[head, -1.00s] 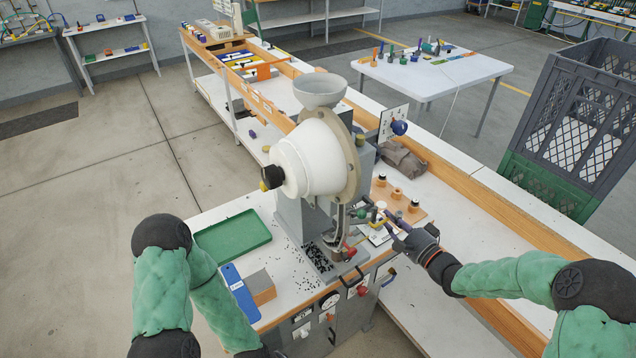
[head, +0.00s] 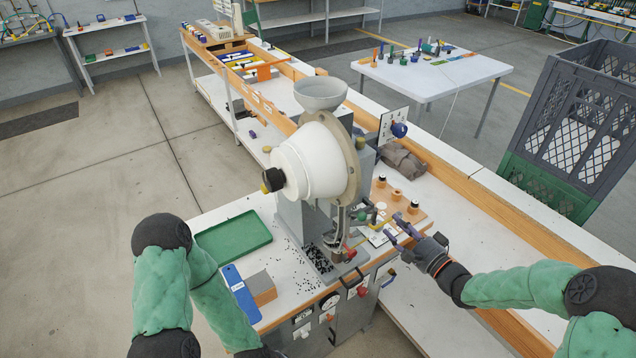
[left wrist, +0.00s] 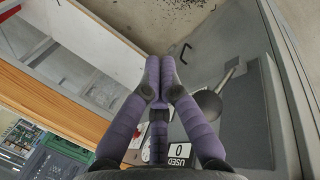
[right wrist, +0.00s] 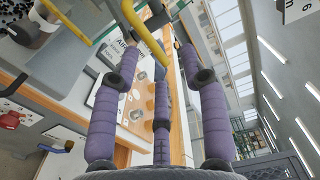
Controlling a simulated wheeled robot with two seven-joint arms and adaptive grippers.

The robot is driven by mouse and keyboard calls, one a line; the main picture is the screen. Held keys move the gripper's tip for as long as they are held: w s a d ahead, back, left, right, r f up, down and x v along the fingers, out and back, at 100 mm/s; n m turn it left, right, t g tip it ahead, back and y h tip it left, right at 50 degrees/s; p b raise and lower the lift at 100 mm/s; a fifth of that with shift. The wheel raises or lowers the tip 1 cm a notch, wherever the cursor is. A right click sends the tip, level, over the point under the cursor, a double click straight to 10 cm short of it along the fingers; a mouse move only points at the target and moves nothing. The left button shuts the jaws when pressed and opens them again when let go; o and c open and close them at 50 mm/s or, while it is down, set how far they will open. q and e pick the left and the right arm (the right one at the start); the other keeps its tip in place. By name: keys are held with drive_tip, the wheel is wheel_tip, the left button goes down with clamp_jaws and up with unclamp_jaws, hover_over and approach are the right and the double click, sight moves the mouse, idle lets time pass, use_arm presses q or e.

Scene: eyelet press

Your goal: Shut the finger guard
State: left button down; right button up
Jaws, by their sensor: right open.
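The eyelet press stands on the bench, with a white drum (head: 310,160) and a hopper bowl on top. A bent yellow bar (right wrist: 147,38), likely part of the finger guard, crosses the right wrist view from the top. In the head view it is small beside the press's working end, and I cannot tell whether the guard is open or shut. My right gripper (head: 400,228) is open and empty, to the right of the press and apart from it. My left gripper (left wrist: 158,68) has its fingertips together with nothing visible between them. In the head view its fingers are hidden.
A green tray (head: 232,237) and a blue panel (head: 238,290) lie left of the press. Loose black eyelets litter its base. A wooden board with spools (head: 398,197) and a grey cloth (head: 403,160) sit behind my right gripper. A dark crate (head: 570,125) stands at right.

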drive_tip(key=p+v, duration=0.1)
drive_tip(key=v, duration=0.5)
idle(0.3)
